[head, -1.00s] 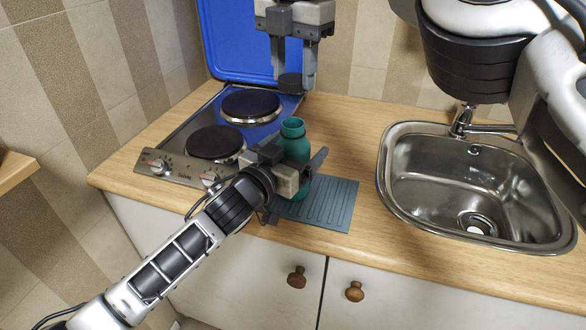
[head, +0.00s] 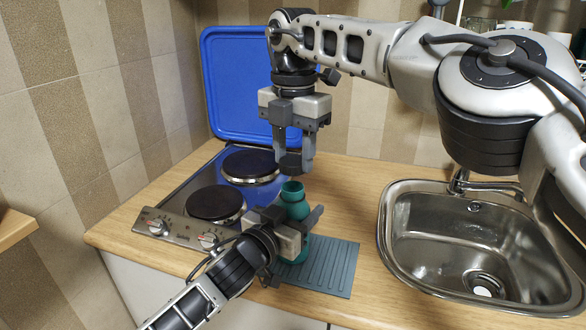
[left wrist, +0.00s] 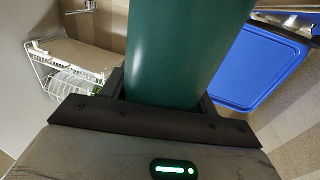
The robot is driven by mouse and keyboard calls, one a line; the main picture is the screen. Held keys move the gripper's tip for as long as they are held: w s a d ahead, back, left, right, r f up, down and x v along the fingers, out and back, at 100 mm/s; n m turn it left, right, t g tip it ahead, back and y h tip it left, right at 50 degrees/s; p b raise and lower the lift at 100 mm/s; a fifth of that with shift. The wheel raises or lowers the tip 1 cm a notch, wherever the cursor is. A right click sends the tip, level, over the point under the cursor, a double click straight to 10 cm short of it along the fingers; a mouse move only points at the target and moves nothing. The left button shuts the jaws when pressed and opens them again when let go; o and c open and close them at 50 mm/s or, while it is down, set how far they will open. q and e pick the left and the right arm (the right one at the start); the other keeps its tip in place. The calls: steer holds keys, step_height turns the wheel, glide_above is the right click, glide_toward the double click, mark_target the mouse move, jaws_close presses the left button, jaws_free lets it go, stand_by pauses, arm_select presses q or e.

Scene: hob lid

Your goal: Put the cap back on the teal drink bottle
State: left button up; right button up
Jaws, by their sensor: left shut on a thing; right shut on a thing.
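The teal drink bottle (head: 295,207) stands upright with its open neck showing, over the ribbed teal mat. My left gripper (head: 289,234) is shut around its body; the bottle also fills the middle of the left wrist view (left wrist: 180,50). Its base is partly hidden by the gripper. The dark cap (head: 290,164) is held between the fingertips of my right gripper (head: 294,149), which points down. The cap is just above the bottle's mouth, with a small gap, and looks roughly in line with it.
The ribbed mat (head: 330,268) lies on the wooden counter (head: 355,195). The hob (head: 185,195) with its raised blue lid (head: 235,85) is to the left, close behind the bottle. A steel sink (head: 470,240) is to the right. Counter between mat and sink is clear.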

steer(key=shift+f, duration=0.85)
steer(key=shift+f, duration=0.9)
steer(key=shift+f, duration=0.55)
